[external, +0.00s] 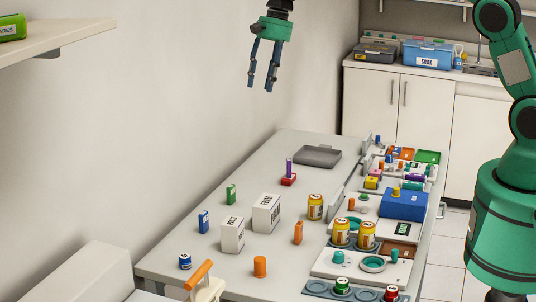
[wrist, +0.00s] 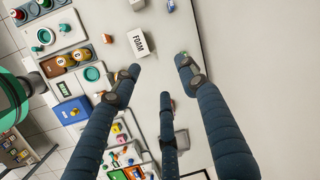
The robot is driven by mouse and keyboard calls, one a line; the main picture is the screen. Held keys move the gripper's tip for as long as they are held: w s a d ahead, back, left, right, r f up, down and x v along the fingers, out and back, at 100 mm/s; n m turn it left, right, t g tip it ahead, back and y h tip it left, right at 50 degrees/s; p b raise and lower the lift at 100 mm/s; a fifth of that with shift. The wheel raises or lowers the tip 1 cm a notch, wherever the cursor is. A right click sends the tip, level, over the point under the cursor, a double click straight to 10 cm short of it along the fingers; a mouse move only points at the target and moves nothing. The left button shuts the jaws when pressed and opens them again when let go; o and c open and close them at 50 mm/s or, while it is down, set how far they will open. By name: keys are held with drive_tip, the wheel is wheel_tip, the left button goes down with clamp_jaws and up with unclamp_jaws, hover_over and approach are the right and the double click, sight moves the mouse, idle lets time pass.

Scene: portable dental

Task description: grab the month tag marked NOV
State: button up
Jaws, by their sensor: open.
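No lettering that I can read as NOV shows in either view. Small upright tag-like pieces stand on the table: a green one (external: 231,193), a blue one (external: 203,222) and an orange one (external: 298,232). Their markings are too small to read. In the wrist view the orange piece (wrist: 107,38) and the blue piece (wrist: 171,6) also show; the green one is mostly hidden behind a fingertip. My gripper (external: 262,85) is open and empty, high above the table's far left side. Its fingers (wrist: 160,75) point down toward the table in the wrist view.
Two white boxes (external: 266,213) stand mid-table; one reads FOAM in the wrist view (wrist: 139,42). Yellow jars (external: 315,207), a blue box (external: 404,205) and several trays crowd the right side. A grey flat case (external: 317,156) lies at the far end. A wall borders the left.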

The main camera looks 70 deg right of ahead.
drive_tip(key=w+d+f+m+p, duration=0.1)
drive_tip(key=w+d+f+m, duration=0.1)
drive_tip(key=w+f, duration=0.3)
drive_tip(key=w+d+f+m+p, duration=0.1)
drive_tip(key=w+d+f, duration=0.1)
drive_tip(key=f, duration=0.5)
drive_tip(key=m+g+y+p, duration=0.1)
drive_tip(key=m+y, duration=0.1)
drive_tip(key=m, duration=0.1)
approach(233, 185)
drive_tip(key=r, duration=0.2)
drive_tip(key=shift+s+d, duration=0.1)
drive_tip(key=shift+d, duration=0.25)
drive_tip(key=shift+f, duration=0.1)
drive_tip(key=shift+s+p+x, duration=0.2)
drive_tip(key=shift+p+x, duration=0.2)
drive_tip(key=shift+x, duration=3.85)
drive_tip(key=shift+w+f, duration=0.15)
drive_tip(key=shift+p+x, duration=0.3)
drive_tip(key=shift+x, duration=2.15)
clamp_jaws()
